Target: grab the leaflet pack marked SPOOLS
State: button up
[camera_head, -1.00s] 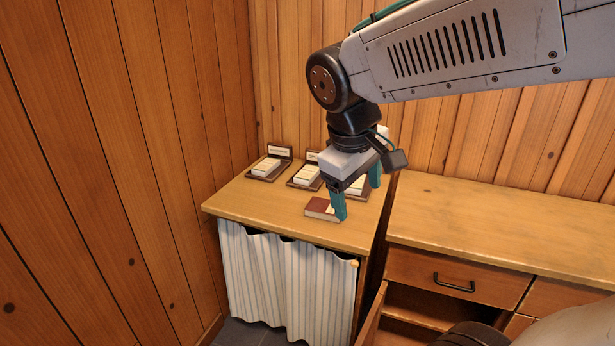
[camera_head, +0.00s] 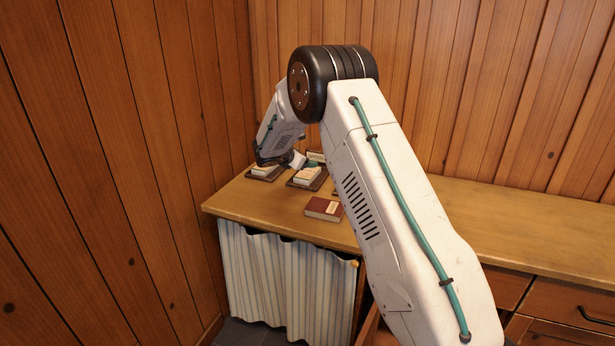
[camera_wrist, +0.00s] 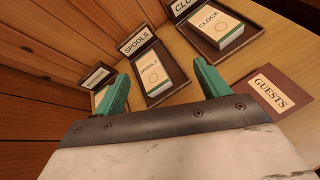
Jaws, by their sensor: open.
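The leaflet pack marked SPOOLS (camera_wrist: 152,73) is white with a green edge and lies in a dark holder (camera_wrist: 158,98) whose raised back carries a SPOOLS label. In the head view this pack (camera_head: 306,176) is the middle one of the row on the wooden cabinet. My gripper (camera_wrist: 160,72) is open and empty, with its teal fingers on either side of the SPOOLS pack in the wrist view. I cannot tell how far above the pack the fingertips are. In the head view my arm partly hides the gripper and the right-hand holder.
The CLOCK pack (camera_wrist: 216,28) sits in its holder to the right; another pack (camera_head: 264,168) sits to the left, its name unreadable. A dark red GUESTS book (camera_head: 324,208) lies in front. Wood walls close in behind and at left.

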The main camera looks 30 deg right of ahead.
aim_at(303, 177)
jog(key=w+f+n, duration=0.1)
jog(key=w+f, duration=0.1)
jog(key=f, duration=0.2)
jog(key=w+f+n+t, duration=0.1)
jog(key=w+f+n, duration=0.1)
jog(key=f, duration=0.2)
jog(key=w+f+n+t, duration=0.1)
jog(key=w+f+n, duration=0.1)
jog(key=f, duration=0.2)
jog(key=shift+w+d, duration=0.35)
jog(key=shift+w, duration=0.05)
jog(key=shift+y, duration=0.3)
jog(key=x, duration=0.7)
jog(key=shift+d+f, duration=0.1)
jog(key=shift+d, duration=0.2)
jog(key=c, duration=0.8)
